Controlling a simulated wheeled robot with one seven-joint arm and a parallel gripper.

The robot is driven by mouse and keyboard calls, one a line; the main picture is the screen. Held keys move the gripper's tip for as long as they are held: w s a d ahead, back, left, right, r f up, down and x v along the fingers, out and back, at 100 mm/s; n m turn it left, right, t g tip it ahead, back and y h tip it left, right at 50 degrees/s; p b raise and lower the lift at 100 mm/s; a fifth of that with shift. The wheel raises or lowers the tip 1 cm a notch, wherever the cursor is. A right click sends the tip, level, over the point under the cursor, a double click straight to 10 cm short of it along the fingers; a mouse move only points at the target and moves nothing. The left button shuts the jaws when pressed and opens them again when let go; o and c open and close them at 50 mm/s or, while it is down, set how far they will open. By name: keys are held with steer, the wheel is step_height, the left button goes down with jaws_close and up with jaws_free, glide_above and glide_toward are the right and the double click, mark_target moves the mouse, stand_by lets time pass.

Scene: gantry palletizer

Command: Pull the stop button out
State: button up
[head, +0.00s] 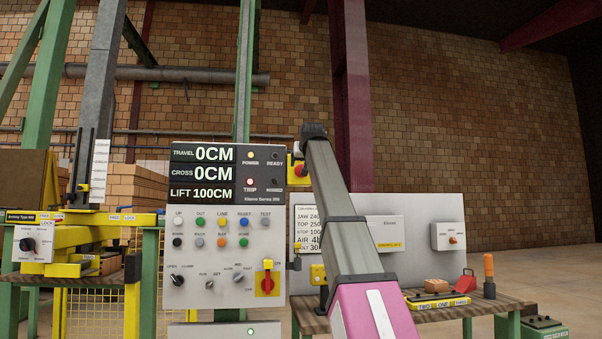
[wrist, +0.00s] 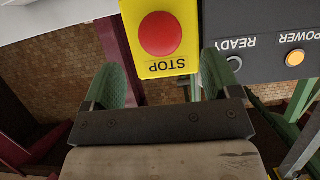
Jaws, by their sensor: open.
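The stop button is a round red mushroom head (wrist: 160,34) on a yellow plate (wrist: 185,15) marked STOP, upside down in the wrist view. In the head view the red button (head: 299,170) shows at the right edge of the display panel, partly covered by my arm. My gripper (wrist: 164,68) is open, with its two green fingers apart on either side of the yellow plate's lower part in the picture. Nothing is between the fingers. The button lies beyond them, and I cannot tell the exact gap. In the head view my gripper is mostly hidden behind my arm.
The black display panel (head: 202,174) shows a lit TRIP lamp (head: 250,181) and a lit POWER lamp (head: 250,154). Below it is a control panel (head: 205,265) with knobs and a red rotary switch (head: 267,278). A workbench (head: 470,306) with small items stands right.

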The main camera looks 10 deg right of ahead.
steer(key=x, duration=0.7)
steer(key=shift+w+f, duration=0.1)
steer(key=shift+w, duration=0.05)
steer(key=c, duration=1.3)
steer(key=shift+o, duration=0.2)
steer(key=shift+s, duration=0.65)
steer(key=o, duration=1.3)
steer(key=shift+s, duration=0.1)
steer(key=shift+c, duration=0.2)
steer(key=v, duration=1)
steer(key=shift+s, duration=0.35)
